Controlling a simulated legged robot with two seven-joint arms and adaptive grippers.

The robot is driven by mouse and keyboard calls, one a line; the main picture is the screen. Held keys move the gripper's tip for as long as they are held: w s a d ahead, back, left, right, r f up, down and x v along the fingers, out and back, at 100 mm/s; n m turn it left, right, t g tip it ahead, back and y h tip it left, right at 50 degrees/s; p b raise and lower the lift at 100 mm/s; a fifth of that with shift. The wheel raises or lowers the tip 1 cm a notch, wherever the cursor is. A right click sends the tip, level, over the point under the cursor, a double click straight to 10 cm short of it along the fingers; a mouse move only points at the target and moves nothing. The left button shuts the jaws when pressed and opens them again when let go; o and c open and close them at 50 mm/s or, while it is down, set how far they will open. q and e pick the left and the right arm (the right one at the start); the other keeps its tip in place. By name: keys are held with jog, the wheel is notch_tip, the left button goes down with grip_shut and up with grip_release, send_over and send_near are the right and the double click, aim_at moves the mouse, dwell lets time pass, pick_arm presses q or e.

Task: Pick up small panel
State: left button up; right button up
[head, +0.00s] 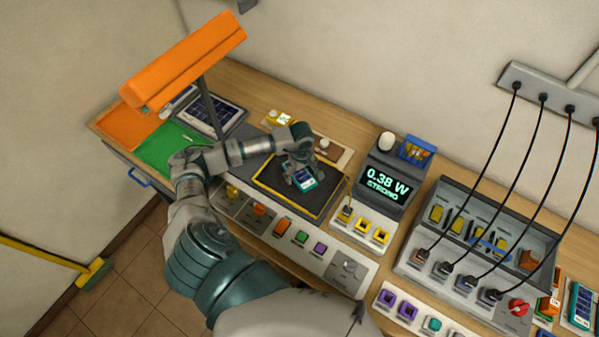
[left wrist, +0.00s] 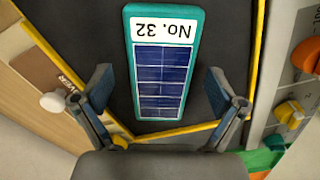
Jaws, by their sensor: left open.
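The small panel (head: 309,184) has a teal frame, dark blue solar cells and a white label. It lies on a dark mat with a yellow border (head: 266,190). In the left wrist view the panel (left wrist: 161,75) shows its label "No. 32" upside down. My left gripper (head: 302,177) is over the panel. In the left wrist view its two fingers (left wrist: 158,88) are spread wide, one on each side of the panel, with gaps between; I cannot tell their exact height. My right gripper is not in view.
An orange lamp (head: 185,62) overhangs the left end of the bench. A larger panel (head: 212,112) lies behind my arm. A meter reading "0.38 W STRONG" (head: 388,186) stands right of the mat. Knobs and buttons (head: 281,228) line the front. Black cables (head: 494,185) hang at right.

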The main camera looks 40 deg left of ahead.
aim_at(301, 177)
pick_arm(q)
jog(key=shift+a+f, duration=0.1)
jog(key=shift+f, duration=0.15)
jog(key=c, duration=1.5)
jog(key=shift+r, duration=0.5)
jog(key=shift+s+d+r+b, duration=0.25)
jog(key=shift+r+b, duration=0.15)
jog(key=shift+r, duration=0.25)
jog(key=shift+s+d+r+b, duration=0.1)
jog(key=shift+s+r+b, duration=0.1)
jog(key=shift+r+b, duration=0.3)
jog(key=s+d, duration=0.2)
jog(key=s, duration=0.1)
jog(key=s+d+r+b, duration=0.1)
jog(key=s+d, duration=0.2)
jog(key=s, duration=0.1)
jog(key=s+d+b, duration=0.1)
jog(key=s+d, duration=0.2)
jog(key=shift+s+d+r, duration=0.1)
jog(key=shift+s+r, duration=0.15)
jog(key=shift+s, duration=0.1)
jog(key=shift+s+d+r+b, duration=0.15)
jog(key=shift+s+d+b, duration=0.25)
jog(key=shift+s, duration=0.2)
